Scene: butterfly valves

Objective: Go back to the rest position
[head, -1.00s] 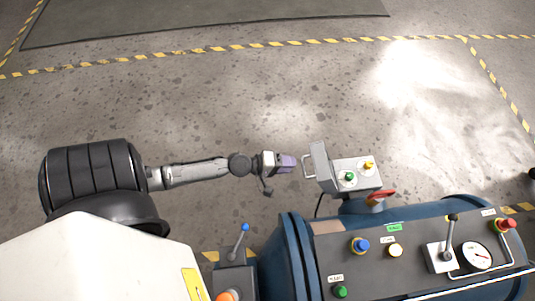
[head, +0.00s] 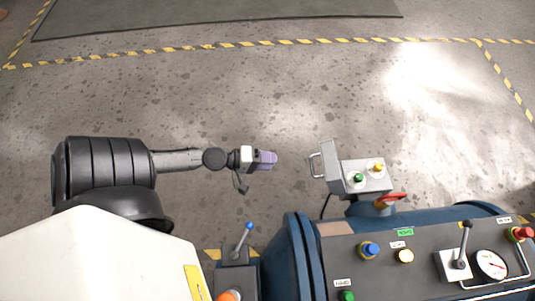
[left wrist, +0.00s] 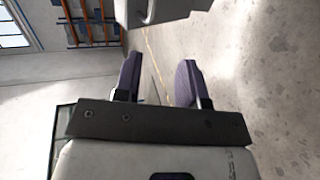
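My left gripper (head: 266,159) is at the centre of the head view, left of the grey box's handle, with a clear gap to it. In the left wrist view its two purple fingers (left wrist: 159,85) stand apart with nothing between them. The grey box (head: 347,174) has a handle (head: 316,166) on its left side and a green and a yellow button on top. Part of a grey thing (left wrist: 170,8) shows at the top of the left wrist view, beyond the fingers. My right gripper is in neither view.
A blue tank with a control panel (head: 420,262) fills the lower right, with buttons, a lever and a gauge (head: 491,264). A red valve handle (head: 391,199) sits behind it. A blue-tipped lever (head: 243,238) stands at the lower middle.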

